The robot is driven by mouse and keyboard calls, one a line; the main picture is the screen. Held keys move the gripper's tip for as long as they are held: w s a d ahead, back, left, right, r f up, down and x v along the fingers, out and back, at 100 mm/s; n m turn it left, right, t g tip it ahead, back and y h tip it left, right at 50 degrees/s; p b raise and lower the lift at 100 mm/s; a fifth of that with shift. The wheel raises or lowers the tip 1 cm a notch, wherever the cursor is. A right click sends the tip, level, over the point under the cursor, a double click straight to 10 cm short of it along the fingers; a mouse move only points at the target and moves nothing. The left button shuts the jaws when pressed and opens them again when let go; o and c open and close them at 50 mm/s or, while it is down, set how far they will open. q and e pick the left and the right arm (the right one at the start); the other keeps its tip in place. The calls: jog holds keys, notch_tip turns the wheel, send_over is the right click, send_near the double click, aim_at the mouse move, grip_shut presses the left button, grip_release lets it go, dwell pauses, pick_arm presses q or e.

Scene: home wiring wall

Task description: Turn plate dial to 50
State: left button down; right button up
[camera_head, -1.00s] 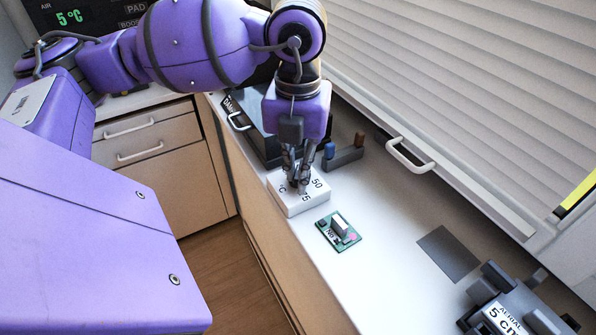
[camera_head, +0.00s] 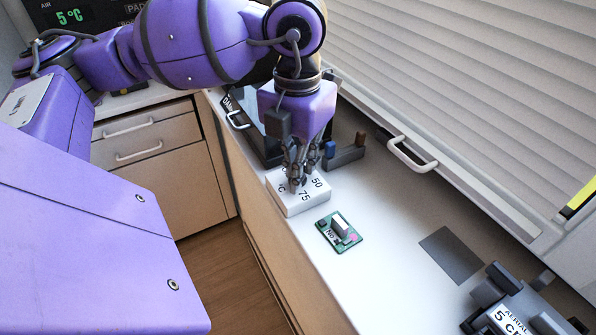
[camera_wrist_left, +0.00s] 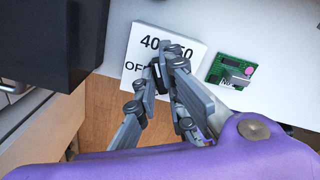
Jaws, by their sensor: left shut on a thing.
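The plate (camera_wrist_left: 194,51) also shows in the left wrist view, with "40", "50" or "60" partly covered, and part of "OFF". My left gripper (camera_head: 297,184) points down over the middle of the plate. In the left wrist view its fingers (camera_wrist_left: 168,62) are closed around a small dark dial, mostly hidden by the fingertips. Where the dial points cannot be seen. My right gripper is not in view.
A green circuit board (camera_head: 339,232) lies just right of the plate. A dark box with a white handle (camera_head: 238,121) and a dark block with pegs (camera_head: 345,157) stand behind. A grey pad (camera_head: 450,254) and an "AERIAL" device (camera_head: 510,310) are further right. White counter between is clear.

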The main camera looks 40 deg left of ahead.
pick_arm(q)
jog(key=shift+m, duration=1)
jog(key=shift+b, duration=0.3)
jog(key=shift+m, duration=1)
